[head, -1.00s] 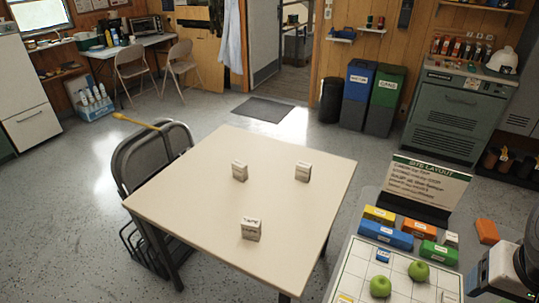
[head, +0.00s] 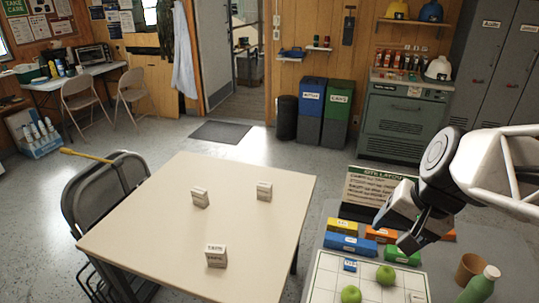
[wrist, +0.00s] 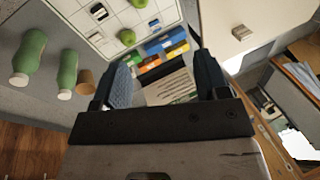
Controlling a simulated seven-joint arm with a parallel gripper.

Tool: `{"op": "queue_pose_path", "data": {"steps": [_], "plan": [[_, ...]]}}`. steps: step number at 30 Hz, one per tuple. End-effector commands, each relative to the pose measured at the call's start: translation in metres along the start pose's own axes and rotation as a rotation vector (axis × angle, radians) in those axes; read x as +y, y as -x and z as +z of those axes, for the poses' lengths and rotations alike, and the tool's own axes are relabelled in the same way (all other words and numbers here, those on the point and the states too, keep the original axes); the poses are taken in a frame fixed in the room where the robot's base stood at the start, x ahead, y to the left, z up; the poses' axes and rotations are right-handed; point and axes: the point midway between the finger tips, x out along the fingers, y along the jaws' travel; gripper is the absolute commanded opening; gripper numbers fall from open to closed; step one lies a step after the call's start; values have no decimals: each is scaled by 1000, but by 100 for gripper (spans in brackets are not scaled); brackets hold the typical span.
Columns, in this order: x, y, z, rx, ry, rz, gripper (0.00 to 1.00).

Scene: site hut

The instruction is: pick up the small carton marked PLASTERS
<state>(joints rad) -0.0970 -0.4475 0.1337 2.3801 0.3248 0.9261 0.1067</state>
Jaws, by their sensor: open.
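Three small whitish cartons stand apart on the beige table (head: 140,225): a back-left carton (head: 200,198), a back-right carton (head: 264,192) and a front carton (head: 216,257). Their labels are too small to read surely, so I cannot tell which is marked PLASTERS. My gripper (head: 412,238) is open and empty, above the grey bench to the right of the table, well away from the cartons. In the wrist view my fingers (wrist: 165,72) are spread with nothing between them. One carton (wrist: 242,33) shows at the upper right there.
The grey bench holds a white grid board (head: 335,280), green apples (head: 386,274), coloured boxes (head: 342,227), a site layout sign (head: 372,188), a brown cup (head: 470,268) and a green bottle (head: 480,285). A folding chair (head: 95,190) stands left of the table. The tabletop between cartons is clear.

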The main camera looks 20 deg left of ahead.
Motion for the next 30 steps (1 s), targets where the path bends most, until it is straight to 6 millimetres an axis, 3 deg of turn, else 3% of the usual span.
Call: {"op": "queue_pose_path", "data": {"steps": [17, 30], "plan": [[-132, -70, -82, -184, -281, -259, 68], [-234, -145, -131, -341, -529, -404, 68]]}}
